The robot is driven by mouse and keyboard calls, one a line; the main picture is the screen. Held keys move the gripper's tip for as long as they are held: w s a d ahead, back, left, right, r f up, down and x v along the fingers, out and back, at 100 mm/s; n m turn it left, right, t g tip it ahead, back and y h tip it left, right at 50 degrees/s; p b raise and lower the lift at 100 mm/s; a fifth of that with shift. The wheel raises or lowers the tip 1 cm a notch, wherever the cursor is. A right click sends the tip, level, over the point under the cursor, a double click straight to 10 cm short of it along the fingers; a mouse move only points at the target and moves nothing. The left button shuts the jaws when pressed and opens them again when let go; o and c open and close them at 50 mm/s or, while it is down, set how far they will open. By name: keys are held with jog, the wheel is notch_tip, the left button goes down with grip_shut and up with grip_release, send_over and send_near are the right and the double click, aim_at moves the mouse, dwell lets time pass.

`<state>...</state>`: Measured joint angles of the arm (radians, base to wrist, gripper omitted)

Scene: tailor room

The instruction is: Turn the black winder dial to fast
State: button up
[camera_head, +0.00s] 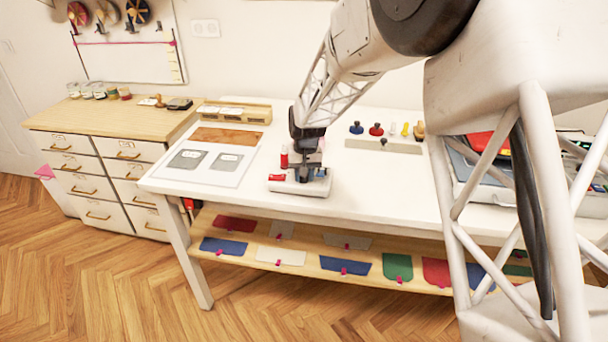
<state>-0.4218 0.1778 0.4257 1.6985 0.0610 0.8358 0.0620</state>
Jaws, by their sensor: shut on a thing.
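The winder (287,186) is a small white-based device with a red spool standing on it and red at its front left corner. It sits near the front edge of the white table. My gripper (313,172) reaches down from above onto the right part of the winder and is shut on the black winder dial. The dial is mostly hidden by my dark gripper, so its setting and any markings cannot be read.
Left of the winder is a white sheet with grey patches (189,158) and a brown board (226,138). Behind stand several coloured knobs (376,130) and a long block (383,145). A machine (468,170) is at right. A shelf (240,249) below holds coloured fabric pieces.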

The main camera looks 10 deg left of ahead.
jog(key=m, duration=0.4)
jog(key=shift+m, duration=0.3)
jog(key=m, duration=0.4)
jog(key=shift+a, duration=0.1)
jog(key=o, duration=0.9)
jog(key=shift+r, duration=0.15)
jog(key=shift+s+r, duration=0.1)
jog(key=shift+r, duration=3.75)
jog(key=shift+d, duration=0.2)
